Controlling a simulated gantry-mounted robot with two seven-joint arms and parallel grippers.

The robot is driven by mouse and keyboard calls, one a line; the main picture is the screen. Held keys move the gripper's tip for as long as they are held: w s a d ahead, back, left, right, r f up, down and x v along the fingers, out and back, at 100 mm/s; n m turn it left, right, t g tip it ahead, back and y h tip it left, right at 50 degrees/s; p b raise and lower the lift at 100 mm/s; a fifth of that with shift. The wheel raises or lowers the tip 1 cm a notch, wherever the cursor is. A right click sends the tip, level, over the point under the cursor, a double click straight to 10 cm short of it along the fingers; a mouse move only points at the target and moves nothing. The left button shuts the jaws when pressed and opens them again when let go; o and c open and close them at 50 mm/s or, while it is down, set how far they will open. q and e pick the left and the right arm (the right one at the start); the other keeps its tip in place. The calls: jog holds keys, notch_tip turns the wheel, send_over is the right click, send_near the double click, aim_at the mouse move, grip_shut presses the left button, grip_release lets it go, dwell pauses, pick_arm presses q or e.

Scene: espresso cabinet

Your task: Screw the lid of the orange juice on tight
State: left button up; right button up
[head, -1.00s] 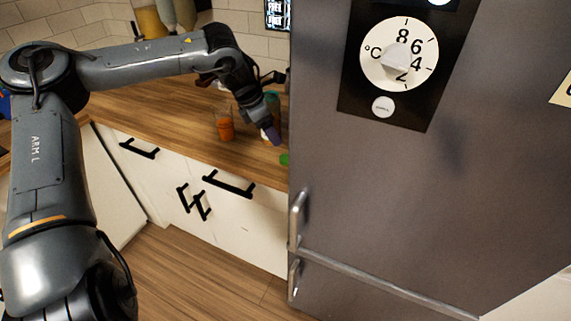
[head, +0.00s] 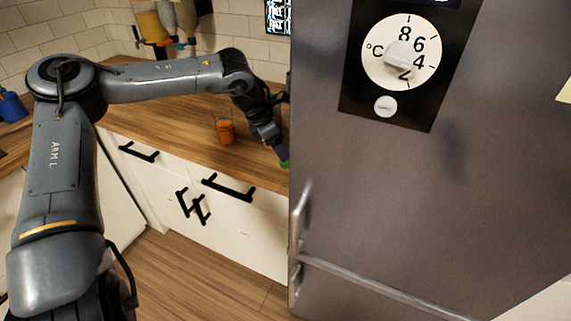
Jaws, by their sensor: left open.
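A clear container with orange liquid (head: 226,134) stands upright on the wooden counter. I cannot tell if it is the task's orange juice; no lid shows on it. A small green thing (head: 284,163) lies at the counter's front edge by the fridge; it may be a lid, but it is too small to tell. My left gripper (head: 278,147) points down at the counter, right of the orange container and just above the green thing. It is open; its fingertips partly cover the green thing, and I cannot tell if they touch it. My right gripper is out of view.
A large grey fridge (head: 400,200) with a round dial (head: 401,55) stands close on the right of the gripper. White drawers (head: 230,225) with black handles are below the counter (head: 185,120). Dispensers (head: 155,27) hang at the back wall. The counter left of the orange container is clear.

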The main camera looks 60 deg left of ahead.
aim_at(286, 164)
pick_arm(q)
jog(key=x, duration=0.1)
jog(key=b+x, duration=0.1)
jog(key=x, duration=0.2)
jog(key=shift+s+a+f+b, duration=0.1)
jog(key=shift+s+b, duration=0.2)
jog(key=shift+b, duration=0.05)
jog(key=shift+w+f, duration=0.3)
jog(key=shift+f, duration=0.2)
jog(key=c, duration=1.1)
jog(key=shift+c, duration=0.2)
jog(key=shift+r, duration=0.15)
